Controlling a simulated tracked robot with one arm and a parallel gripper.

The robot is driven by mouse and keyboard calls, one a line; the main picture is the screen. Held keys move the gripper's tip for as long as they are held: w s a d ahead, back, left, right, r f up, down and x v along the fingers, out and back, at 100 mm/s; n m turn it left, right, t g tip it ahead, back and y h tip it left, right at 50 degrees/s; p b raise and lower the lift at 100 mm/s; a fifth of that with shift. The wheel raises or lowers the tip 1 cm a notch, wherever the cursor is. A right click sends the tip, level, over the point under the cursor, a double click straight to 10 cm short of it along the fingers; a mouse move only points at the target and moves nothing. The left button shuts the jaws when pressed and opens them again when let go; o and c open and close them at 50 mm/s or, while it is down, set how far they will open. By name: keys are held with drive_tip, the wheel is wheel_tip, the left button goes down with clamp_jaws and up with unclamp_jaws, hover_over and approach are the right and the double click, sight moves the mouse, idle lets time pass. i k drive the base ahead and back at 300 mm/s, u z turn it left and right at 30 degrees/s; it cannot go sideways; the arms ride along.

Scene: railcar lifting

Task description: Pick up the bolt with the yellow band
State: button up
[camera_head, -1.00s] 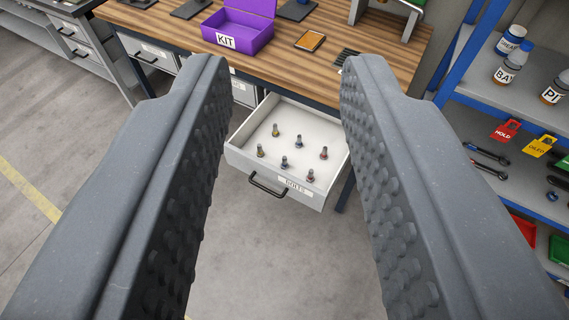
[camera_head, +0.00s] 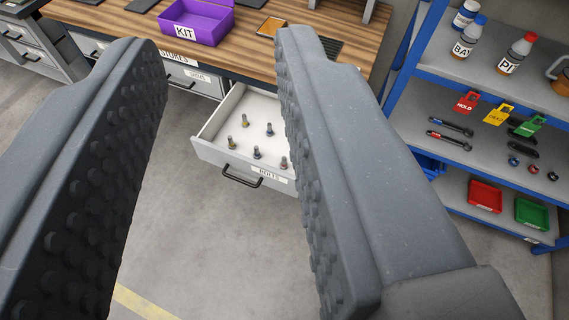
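My gripper (camera_head: 218,60) is open and empty, its two dark studded fingers wide apart. The open bolts drawer (camera_head: 217,157) shows between them, beyond and below the fingertips. Several upright bolts stand in it. Two have yellowish lower parts: a rear-left bolt (camera_head: 245,121) and a front-left bolt (camera_head: 231,143). They are too small to tell whether each has a yellow band. Two bluish bolts, a rear one (camera_head: 269,130) and a front one (camera_head: 257,153), stand to their right. A reddish bolt (camera_head: 284,163) is beside the right finger, which hides the drawer's right part.
The wooden workbench (camera_head: 120,27) above the drawer carries a purple KIT box (camera_head: 208,28). At right, a blue-framed shelf (camera_head: 410,78) holds bottles, coloured tags, tools, a red tray (camera_head: 485,195) and a green tray (camera_head: 532,213). The floor in front of the drawer is clear.

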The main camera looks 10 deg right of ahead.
sight(231, 145)
drive_tip(key=z, duration=0.85)
drive_tip(key=k, duration=1.15)
drive_tip(key=z, duration=0.85)
drive_tip(key=i, duration=1.3)
drive_tip(key=u, duration=0.95)
drive_tip(key=i, duration=1.05)
drive_tip(key=u, duration=1.25)
drive_tip(key=i, duration=0.5)
drive_tip(key=u, duration=0.2)
drive_tip(key=k, duration=0.45)
